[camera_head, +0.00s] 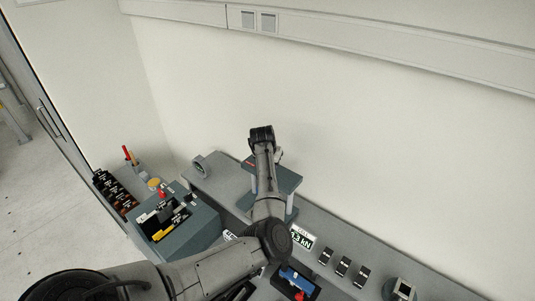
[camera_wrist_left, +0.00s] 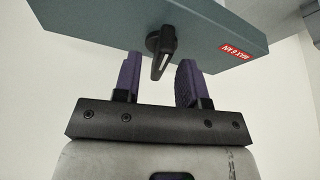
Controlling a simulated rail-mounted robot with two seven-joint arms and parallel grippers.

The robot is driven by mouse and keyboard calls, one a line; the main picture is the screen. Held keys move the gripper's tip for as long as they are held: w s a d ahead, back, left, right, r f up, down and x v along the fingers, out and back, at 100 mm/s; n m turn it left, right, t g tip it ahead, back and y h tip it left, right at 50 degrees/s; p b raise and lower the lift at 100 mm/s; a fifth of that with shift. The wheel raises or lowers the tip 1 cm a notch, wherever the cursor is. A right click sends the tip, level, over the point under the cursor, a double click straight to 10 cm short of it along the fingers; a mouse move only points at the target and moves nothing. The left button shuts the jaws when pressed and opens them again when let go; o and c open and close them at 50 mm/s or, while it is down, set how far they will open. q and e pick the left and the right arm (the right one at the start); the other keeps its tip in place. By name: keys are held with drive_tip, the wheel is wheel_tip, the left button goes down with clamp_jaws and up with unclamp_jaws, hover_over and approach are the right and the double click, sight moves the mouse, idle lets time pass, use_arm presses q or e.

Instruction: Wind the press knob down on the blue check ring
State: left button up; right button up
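The press (camera_head: 287,180) is a grey-blue frame on the bench, partly hidden behind my left arm in the head view. In the left wrist view its grey-blue plate (camera_wrist_left: 105,22) carries a red label reading MAX 6 kN. The black press knob (camera_wrist_left: 161,52), with a pale bar mark, projects from the plate. My left gripper (camera_wrist_left: 160,66) is open, its two purple-padded fingers on either side of the knob with a visible gap on each side. I cannot make out the blue check ring. My right gripper is not in view.
A display (camera_head: 301,238) by the press shows a kN reading, partly covered. A black tray (camera_head: 313,291) with a blue item sits in front. Several small black blocks (camera_head: 343,266) stand to the right. A grey box (camera_head: 196,241) of parts is at left.

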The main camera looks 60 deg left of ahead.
use_arm(q)
drive_tip(key=b+v, duration=0.2)
drive_tip(key=v, duration=1)
drive_tip(key=shift+r, duration=0.3)
drive_tip(key=shift+s, duration=0.1)
